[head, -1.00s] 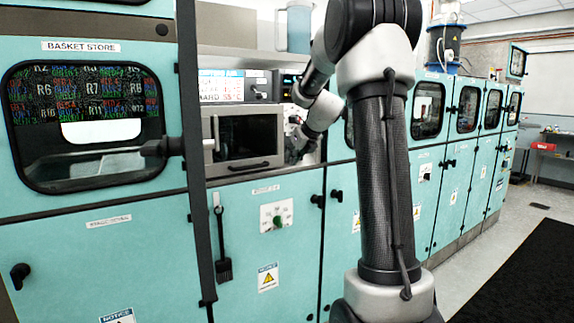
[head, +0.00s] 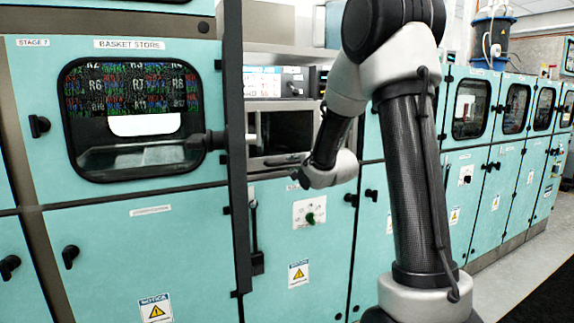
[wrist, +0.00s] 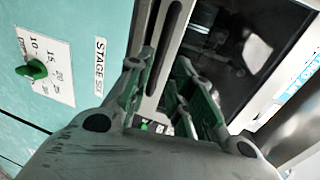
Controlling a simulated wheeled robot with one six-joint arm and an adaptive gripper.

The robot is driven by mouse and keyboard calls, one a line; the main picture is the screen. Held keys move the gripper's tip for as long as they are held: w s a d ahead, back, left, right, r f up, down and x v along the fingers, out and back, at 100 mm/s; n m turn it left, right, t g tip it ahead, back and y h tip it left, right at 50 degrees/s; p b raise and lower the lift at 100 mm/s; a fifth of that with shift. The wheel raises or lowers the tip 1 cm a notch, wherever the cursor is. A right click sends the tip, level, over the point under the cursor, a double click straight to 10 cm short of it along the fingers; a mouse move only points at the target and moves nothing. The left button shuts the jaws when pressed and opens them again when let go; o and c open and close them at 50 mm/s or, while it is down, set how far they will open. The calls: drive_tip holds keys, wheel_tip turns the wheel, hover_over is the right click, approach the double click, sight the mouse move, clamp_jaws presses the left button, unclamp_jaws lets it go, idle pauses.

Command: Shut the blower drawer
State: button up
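The blower drawer (head: 284,160) is the metal-framed unit with a dark window in the middle of the head view. My wrist and forearm cover its right side. How far it stands out is hard to tell. In the wrist view its dark window (wrist: 225,45) fills the upper right, with a long black handle (wrist: 168,45) along the frame. My gripper (wrist: 163,88) is open and empty, its two green-grey fingers apart in front of the drawer frame near the handle. Contact cannot be made out.
A plate with a green knob (head: 309,213) sits below the drawer; it also shows in the wrist view (wrist: 35,69). A dark vertical post (head: 237,150) and the basket store door (head: 130,195) stand to the left. Open floor (head: 515,280) lies at the right.

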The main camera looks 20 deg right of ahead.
sight(288, 163)
drive_tip(key=w, duration=0.2)
drive_tip(key=w+f, duration=0.1)
drive_tip(key=w, duration=0.4)
drive_tip(key=shift+w+a+f, duration=0.1)
drive_tip(key=shift+w+f, duration=0.15)
clamp_jaws()
